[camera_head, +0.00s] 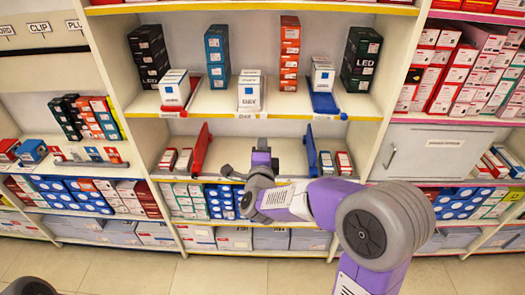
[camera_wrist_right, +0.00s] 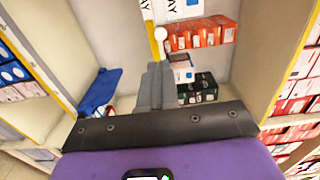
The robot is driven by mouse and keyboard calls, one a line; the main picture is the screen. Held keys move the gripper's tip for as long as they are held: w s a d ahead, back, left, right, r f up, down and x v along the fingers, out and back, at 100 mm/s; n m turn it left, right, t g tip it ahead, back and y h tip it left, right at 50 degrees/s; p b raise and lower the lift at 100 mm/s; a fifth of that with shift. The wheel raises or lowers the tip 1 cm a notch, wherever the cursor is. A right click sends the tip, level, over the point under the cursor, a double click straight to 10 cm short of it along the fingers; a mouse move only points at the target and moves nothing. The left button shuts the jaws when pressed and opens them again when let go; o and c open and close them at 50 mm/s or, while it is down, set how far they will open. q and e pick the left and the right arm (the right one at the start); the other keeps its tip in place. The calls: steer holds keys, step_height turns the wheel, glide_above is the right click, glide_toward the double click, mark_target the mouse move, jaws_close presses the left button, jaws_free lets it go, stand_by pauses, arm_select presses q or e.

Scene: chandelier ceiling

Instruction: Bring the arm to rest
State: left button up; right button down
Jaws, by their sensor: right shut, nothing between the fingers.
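My right arm (camera_head: 325,200), purple and grey, reaches in from the lower right toward the shelves. My right gripper (camera_head: 230,173) is in front of the lower open shelf, between the red and blue dividers. In the right wrist view the gripper's grey fingers (camera_wrist_right: 155,86) are together with nothing between them. Boxes show behind the fingertips; whether the fingers touch anything there I cannot tell. My left gripper is not in view.
A red divider (camera_head: 201,149) and a blue divider (camera_head: 311,152) stand on the lower shelf beside small boxes. The shelf above holds white boxes (camera_head: 250,94) and dark LED boxes (camera_head: 361,60). A grey cabinet door (camera_head: 430,155) is to the right. Tiled floor (camera_head: 120,268) is clear.

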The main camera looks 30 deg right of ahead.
steer(key=s+a+f+n+g+y, duration=0.1)
steer(key=a+f+n+g+y, duration=0.2)
steer(key=f, duration=0.6)
steer(key=s+a+f+n+g+y, duration=0.1)
steer(key=s+a+f+n+y, duration=0.15)
steer(key=f+n, duration=0.45)
steer(key=s+a+f+n+g+y, duration=0.1)
steer(key=a+f+n+g+y, duration=0.15)
steer(key=f, duration=0.85)
steer(key=s+a+f+n+g+y, duration=0.2)
steer(key=s+a+f+n+g, duration=0.2)
steer(key=s+f, duration=0.4)
steer(key=s+a+f+n+g+y, duration=0.3)
steer(key=s+f, duration=0.6)
steer(key=s, duration=0.4)
steer(key=a+n+g, duration=0.1)
steer(key=a+g, duration=0.1)
steer(key=a, duration=0.1)
steer(key=shift+s+a+f+n, duration=0.3)
steer(key=shift+s+a+n, duration=0.05)
steer(key=shift+s, duration=0.05)
